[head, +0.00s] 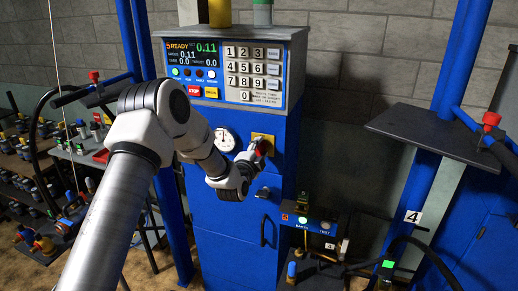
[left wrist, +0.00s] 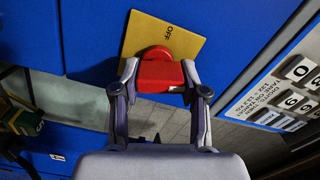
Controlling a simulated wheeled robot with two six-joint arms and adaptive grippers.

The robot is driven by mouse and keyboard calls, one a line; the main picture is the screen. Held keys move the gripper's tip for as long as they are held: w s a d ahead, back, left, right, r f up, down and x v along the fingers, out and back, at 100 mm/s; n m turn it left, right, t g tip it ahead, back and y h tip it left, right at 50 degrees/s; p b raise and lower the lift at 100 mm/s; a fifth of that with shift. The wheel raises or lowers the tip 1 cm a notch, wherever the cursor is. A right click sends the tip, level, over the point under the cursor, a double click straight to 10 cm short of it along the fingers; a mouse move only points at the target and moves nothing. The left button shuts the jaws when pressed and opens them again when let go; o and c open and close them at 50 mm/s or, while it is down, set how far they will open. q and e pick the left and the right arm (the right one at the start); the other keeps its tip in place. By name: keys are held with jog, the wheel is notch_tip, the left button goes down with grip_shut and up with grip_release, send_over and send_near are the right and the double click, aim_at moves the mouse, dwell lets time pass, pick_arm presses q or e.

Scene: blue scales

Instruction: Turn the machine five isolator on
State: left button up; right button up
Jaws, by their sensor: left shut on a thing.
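The isolator is a red rotary handle (left wrist: 157,74) on a yellow plate (left wrist: 187,43) on the blue front of machine five (head: 232,178). The word OFF shows on the plate beyond the handle; any other marking is hidden. In the left wrist view, my left gripper (left wrist: 158,82) has its two fingers shut on the handle from both sides. In the head view, the gripper (head: 252,156) reaches the yellow plate (head: 268,139), below the keypad, and partly covers the red handle. My right gripper is not in view.
Above the isolator are a lit display (head: 191,60) reading READY and a keypad (head: 252,72). A white dial gauge (head: 225,140) is just left of it. A grey shelf (head: 440,135) on a blue post marked 4 stands right. Cluttered racks (head: 35,170) stand left.

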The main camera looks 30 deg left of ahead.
pick_arm(q)
jog(key=m, duration=0.3)
jog(key=shift+f+m+p, duration=0.1)
jog(key=shift+m+p, duration=0.2)
jog(key=shift+p, duration=0.05)
dwell(0.3)
jog(key=o, duration=1.1)
jog(key=shift+o, duration=0.2)
jog(key=v, duration=1.2)
jog(key=shift+f, duration=0.15)
